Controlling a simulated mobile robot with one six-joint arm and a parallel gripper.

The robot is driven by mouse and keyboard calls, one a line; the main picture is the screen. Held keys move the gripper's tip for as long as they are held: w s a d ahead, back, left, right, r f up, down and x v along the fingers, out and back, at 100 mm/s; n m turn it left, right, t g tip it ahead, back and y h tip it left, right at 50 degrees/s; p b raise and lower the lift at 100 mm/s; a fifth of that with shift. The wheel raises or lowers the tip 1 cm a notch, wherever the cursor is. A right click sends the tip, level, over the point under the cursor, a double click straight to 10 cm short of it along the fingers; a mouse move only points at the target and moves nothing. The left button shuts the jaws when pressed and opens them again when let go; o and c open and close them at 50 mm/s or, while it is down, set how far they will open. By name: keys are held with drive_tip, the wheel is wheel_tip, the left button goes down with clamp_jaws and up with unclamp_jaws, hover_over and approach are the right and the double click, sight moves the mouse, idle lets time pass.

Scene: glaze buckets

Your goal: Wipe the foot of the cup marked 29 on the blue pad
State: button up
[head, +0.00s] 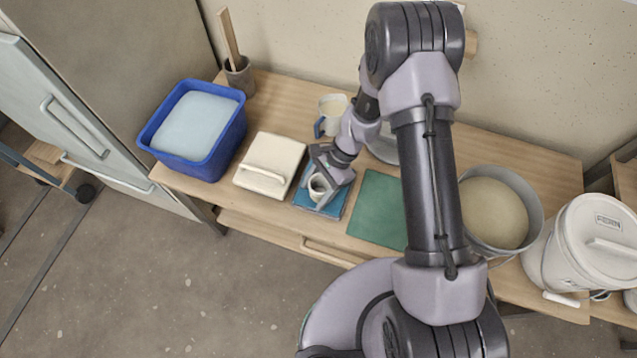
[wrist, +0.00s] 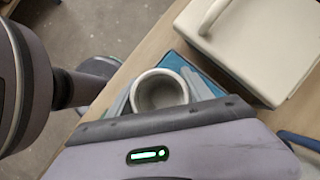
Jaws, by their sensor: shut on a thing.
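A small pale cup (head: 317,186) is between the fingers of my gripper (head: 322,188), over the blue pad (head: 334,206) on the wooden table. My gripper is shut on the cup. In the wrist view the cup (wrist: 160,90) shows its open mouth, upright, with the blue pad (wrist: 176,62) around and behind it. Its foot is hidden, so I cannot tell whether it touches the pad. No number can be read on the cup.
A cream lidded box (head: 270,164) stands just left of the pad, and a green mat (head: 377,210) lies to its right. A blue tub (head: 197,128) is at the left end. A pitcher (head: 332,112) stands behind. Buckets (head: 497,212) fill the right end.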

sight(320, 184)
drive_tip(key=shift+w+d+f+b, duration=0.1)
drive_tip(key=shift+w+d, duration=0.3)
drive_tip(key=shift+w, duration=0.7)
drive_tip(key=shift+w+d+r+b, duration=0.1)
drive_tip(key=shift+w+d, duration=0.3)
drive_tip(key=shift+w, duration=0.7)
drive_tip(key=shift+w+d+f+b, duration=0.1)
drive_tip(key=shift+w+d, duration=0.3)
drive_tip(key=shift+w, duration=0.7)
drive_tip(key=shift+s+a+f, duration=0.1)
drive_tip(key=shift+s+a, duration=0.3)
drive_tip(key=shift+s, duration=0.75)
drive_tip(key=shift+s+a+r, duration=0.1)
drive_tip(key=shift+s+a, duration=0.25)
drive_tip(key=shift+s, duration=0.75)
drive_tip(key=shift+s+a+f, duration=0.1)
drive_tip(key=shift+s+a, duration=0.3)
drive_tip(key=shift+s, duration=0.75)
wheel_tip(320, 184, up, 7)
drive_tip(key=p, duration=0.4)
drive_tip(key=shift+r+p, duration=0.2)
drive_tip(key=shift+p, duration=0.2)
drive_tip(key=shift+f, duration=0.15)
drive_tip(key=shift+w, duration=0.15)
